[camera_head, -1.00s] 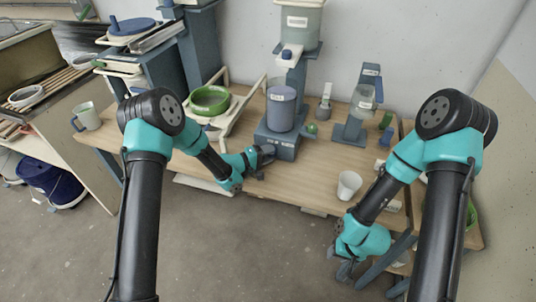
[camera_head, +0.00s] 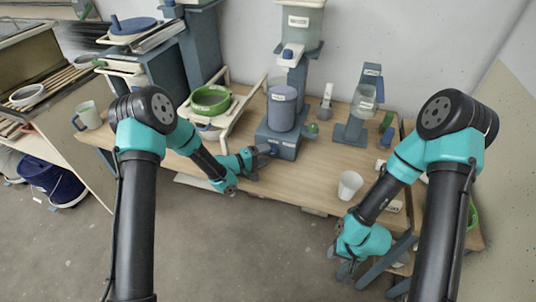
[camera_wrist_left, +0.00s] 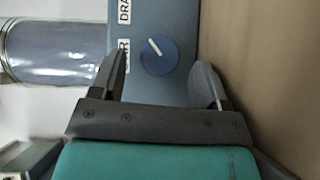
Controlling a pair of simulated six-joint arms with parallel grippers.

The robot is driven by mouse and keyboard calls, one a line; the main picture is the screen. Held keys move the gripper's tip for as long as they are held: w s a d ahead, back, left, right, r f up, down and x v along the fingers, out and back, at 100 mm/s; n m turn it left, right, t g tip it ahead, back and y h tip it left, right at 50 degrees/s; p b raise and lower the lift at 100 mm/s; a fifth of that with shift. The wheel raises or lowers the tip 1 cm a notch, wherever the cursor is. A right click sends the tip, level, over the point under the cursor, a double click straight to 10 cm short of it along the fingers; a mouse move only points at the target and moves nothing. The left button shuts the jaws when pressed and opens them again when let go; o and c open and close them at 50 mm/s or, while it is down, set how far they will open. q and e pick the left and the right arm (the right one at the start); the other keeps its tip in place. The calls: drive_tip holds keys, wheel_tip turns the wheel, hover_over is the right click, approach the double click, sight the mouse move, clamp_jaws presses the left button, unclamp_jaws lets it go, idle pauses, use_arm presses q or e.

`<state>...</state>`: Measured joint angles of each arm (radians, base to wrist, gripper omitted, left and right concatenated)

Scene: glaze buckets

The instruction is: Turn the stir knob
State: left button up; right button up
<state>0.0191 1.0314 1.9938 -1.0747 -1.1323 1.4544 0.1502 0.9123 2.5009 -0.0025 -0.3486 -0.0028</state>
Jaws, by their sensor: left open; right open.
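The stir knob (camera_wrist_left: 158,57) is a round dark blue dial with a white pointer line on the blue front of the machine base (camera_head: 289,148). In the left wrist view it lies between the open fingers of my left gripper (camera_wrist_left: 161,72), with gaps on both sides. A label beside it is partly covered by one finger; only its last letters read clearly. In the head view my left gripper (camera_head: 264,150) is at the front of the base, and I cannot make out the knob there. My right gripper (camera_head: 346,266) is open and low, in front of the table's right part.
A blue-grey container (camera_head: 282,108) stands on the base. A green knob (camera_head: 313,128) is at its right side. A white cup (camera_head: 349,185) stands near the table's front edge. A green bowl (camera_head: 210,100) rests on a rack at left. Bare tabletop (camera_head: 305,183) lies between base and cup.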

use_arm(q)
drive_tip(key=v, duration=1.5)
drive_tip(key=shift+a, duration=0.15)
